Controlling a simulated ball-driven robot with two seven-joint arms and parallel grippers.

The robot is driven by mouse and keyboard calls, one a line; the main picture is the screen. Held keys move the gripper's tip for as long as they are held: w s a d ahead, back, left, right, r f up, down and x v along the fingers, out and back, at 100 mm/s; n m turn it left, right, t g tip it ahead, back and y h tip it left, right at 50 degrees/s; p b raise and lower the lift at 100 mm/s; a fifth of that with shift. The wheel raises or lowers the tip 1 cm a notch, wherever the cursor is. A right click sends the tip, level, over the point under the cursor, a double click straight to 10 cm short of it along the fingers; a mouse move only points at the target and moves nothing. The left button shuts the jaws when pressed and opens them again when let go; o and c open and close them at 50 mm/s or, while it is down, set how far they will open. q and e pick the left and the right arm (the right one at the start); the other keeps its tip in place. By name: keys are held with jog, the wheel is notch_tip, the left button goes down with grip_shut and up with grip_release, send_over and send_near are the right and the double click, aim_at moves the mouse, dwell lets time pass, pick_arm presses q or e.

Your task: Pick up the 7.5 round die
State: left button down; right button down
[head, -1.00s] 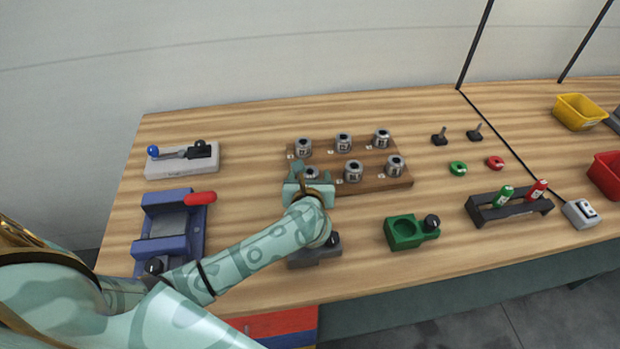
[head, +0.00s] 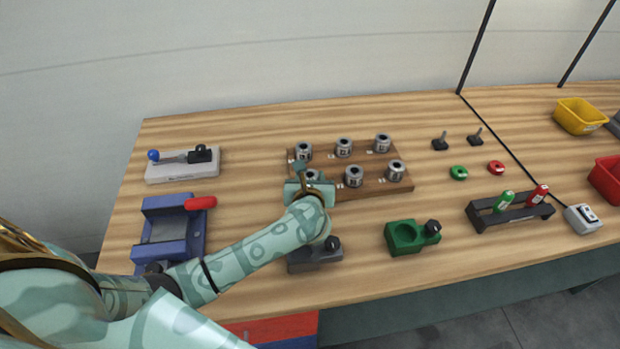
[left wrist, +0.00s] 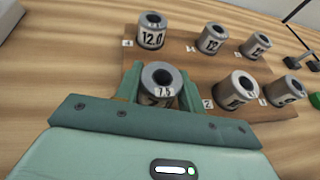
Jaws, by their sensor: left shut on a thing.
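The 7.5 round die (left wrist: 160,84) is a grey metal cylinder with a dark bore and a white label reading 7.5. It stands at the near left of the wooden die board (head: 335,187). My left gripper (left wrist: 159,88) is shut on it, with one finger on each side. In the head view the die (head: 311,175) shows just beyond my left gripper (head: 307,178), partly hidden by it. Whether the die is lifted off the board I cannot tell. My right gripper is not in view.
Several other dies share the board, with the 12.0 die (left wrist: 151,31) close behind. A dark grey block (head: 315,256) stands under my forearm. A green fixture (head: 405,237) is to the right, a blue vise (head: 170,225) to the left. Bare table lies between board and vise.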

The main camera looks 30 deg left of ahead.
aim_at(311, 174)
pick_arm(q)
notch_tip(311, 174, up, 3)
jog(key=shift+r+p, duration=0.2)
jog(key=shift+p, duration=0.9)
jog(key=s+d+r+p, duration=0.2)
jog(key=d+r+p, duration=0.1)
jog(key=d, duration=0.3)
jog(key=s+d+r+p, duration=0.2)
jog(key=d+r+p, duration=0.2)
jog(key=d+r, duration=0.2)
jog(key=shift+s+d, duration=0.4)
jog(key=shift+d, duration=0.25)
jog(key=shift+r, duration=0.1)
